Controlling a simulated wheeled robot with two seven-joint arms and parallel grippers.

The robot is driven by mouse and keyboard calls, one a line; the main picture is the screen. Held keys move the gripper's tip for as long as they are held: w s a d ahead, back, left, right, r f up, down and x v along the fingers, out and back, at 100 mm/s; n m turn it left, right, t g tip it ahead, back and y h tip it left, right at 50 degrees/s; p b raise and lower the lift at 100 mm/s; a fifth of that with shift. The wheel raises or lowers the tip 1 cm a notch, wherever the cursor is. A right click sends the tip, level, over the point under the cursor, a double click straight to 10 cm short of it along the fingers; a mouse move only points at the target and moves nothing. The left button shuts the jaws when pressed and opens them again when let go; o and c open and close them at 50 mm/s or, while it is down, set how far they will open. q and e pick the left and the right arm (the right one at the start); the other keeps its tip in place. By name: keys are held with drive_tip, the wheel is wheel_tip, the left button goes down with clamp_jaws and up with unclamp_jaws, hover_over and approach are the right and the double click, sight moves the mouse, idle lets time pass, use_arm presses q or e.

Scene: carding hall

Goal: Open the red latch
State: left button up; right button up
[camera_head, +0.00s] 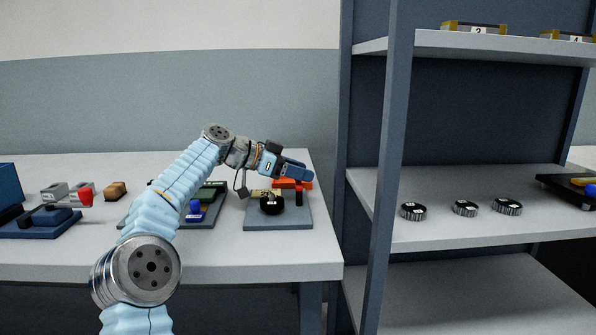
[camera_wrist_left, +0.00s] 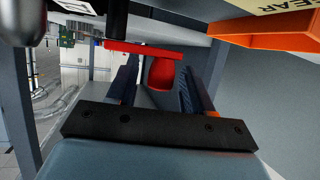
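My left gripper (camera_head: 303,172) is over the right-hand grey base plate (camera_head: 285,219) on the table. A red part (camera_head: 299,187) on a dark upright post stands on this plate, just below the fingers. In the left wrist view a red bar (camera_wrist_left: 145,49) runs across in front of the fingers (camera_wrist_left: 163,85). A rounded red end (camera_wrist_left: 162,73) shows between them. The fingers are apart, with gaps beside the red end; I cannot tell whether they touch it. My right gripper is not in view.
An orange bin (camera_wrist_left: 262,35) with a label is close by my left gripper. A black round part (camera_head: 271,204) sits on the same plate. A device with a red knob (camera_head: 86,197) stands at the left. A shelf upright (camera_head: 388,150) rises right of the table.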

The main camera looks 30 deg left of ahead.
use_arm(q)
drive_tip(key=shift+a, duration=0.1)
drive_tip(key=v, duration=1.3)
drive_tip(key=shift+s+a+r, duration=0.15)
drive_tip(key=shift+s+a, duration=0.05)
drive_tip(key=shift+a, duration=0.05)
